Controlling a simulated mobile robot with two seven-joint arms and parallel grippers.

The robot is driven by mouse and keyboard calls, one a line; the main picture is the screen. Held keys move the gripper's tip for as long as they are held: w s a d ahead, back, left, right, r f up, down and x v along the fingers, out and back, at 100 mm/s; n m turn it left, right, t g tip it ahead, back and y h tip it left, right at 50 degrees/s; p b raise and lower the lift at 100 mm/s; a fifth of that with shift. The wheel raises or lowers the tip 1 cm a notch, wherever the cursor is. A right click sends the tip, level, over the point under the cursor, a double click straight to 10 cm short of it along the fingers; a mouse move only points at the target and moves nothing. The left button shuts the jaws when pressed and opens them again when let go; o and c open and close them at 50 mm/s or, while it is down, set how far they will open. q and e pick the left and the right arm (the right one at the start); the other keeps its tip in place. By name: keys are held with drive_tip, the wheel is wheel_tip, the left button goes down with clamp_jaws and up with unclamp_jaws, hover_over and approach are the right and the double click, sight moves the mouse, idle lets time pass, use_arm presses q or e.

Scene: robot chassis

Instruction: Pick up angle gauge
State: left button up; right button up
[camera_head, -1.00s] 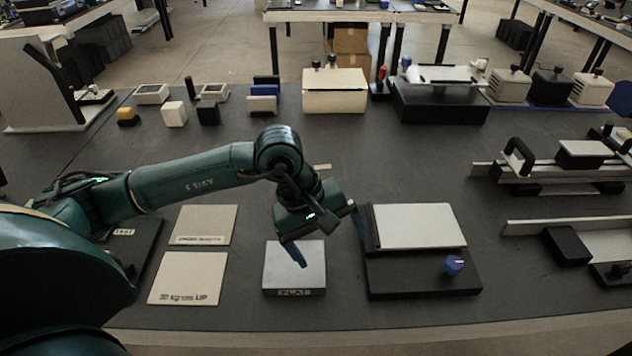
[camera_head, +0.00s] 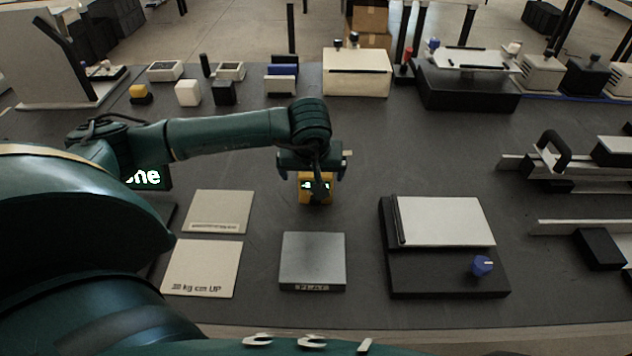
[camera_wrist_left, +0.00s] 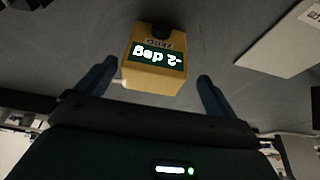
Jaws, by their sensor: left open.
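The angle gauge (camera_head: 316,188) is a small yellow box with a lit display. In the wrist view the blue fingers of the left gripper (camera_wrist_left: 152,82) are spread on either side, with a visible gap to the gauge. My right gripper is not in view.
Two pale cards (camera_head: 218,212) lie left of the plate. A black block with a pale top (camera_head: 445,222) and blue knob (camera_head: 482,266) stands right. Small blocks and a cream box (camera_head: 357,75) line the back. Open mat lies behind the gauge.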

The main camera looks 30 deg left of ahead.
use_arm(q)
drive_tip(key=x, duration=0.5)
drive_tip(key=shift+w+d+p, duration=0.2)
drive_tip(key=shift+w+p, duration=0.1)
drive_tip(key=shift+w, duration=0.1)
drive_tip(key=shift+c, duration=0.2)
drive_tip(key=shift+r, duration=0.1)
drive_tip(key=c, duration=1.1)
drive_tip(key=shift+c, duration=0.2)
